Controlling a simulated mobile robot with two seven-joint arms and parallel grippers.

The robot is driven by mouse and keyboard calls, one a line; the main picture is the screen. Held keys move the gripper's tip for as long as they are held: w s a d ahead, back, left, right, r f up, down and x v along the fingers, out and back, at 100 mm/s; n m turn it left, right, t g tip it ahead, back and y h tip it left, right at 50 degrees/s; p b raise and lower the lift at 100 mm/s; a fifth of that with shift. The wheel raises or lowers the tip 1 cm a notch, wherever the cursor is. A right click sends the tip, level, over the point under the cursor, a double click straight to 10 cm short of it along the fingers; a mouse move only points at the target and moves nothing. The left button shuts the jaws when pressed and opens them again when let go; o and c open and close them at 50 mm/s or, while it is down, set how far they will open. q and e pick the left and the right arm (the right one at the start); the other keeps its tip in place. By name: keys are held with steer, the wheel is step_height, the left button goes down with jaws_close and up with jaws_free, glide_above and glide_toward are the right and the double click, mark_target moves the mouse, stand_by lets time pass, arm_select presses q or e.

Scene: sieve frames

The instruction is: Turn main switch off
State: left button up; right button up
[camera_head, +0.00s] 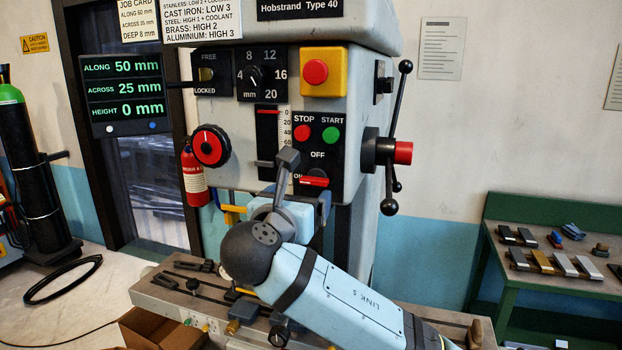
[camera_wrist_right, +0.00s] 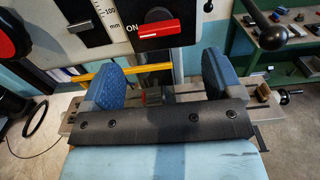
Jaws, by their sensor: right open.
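The main switch is a red bar handle (camera_head: 314,182) low on the drill press's front panel, below the OFF label, beside the ON label. It also shows in the right wrist view as a red bar (camera_wrist_right: 157,28) lying roughly level beside ON. My right gripper (camera_head: 298,196) is just below the switch in the head view, partly hidden by my own wrist. In the wrist view my right gripper (camera_wrist_right: 166,68) has its two blue fingers wide apart with nothing between them. The red bar appears beyond the fingertips, apart from them. My left gripper is not in view.
Above the switch are the red STOP button (camera_head: 302,133) and green START button (camera_head: 331,135). A red-and-yellow emergency button (camera_head: 316,72) is higher. A feed handle (camera_head: 390,150) with long spokes juts out at right. The machine table (camera_head: 170,292) lies below.

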mark_target(313, 183)
steer(key=p+x, duration=0.1)
steer(key=x, duration=0.6)
steer(key=shift+w+p, duration=0.2)
steer(key=shift+p, duration=0.1)
steer(key=c, duration=0.9)
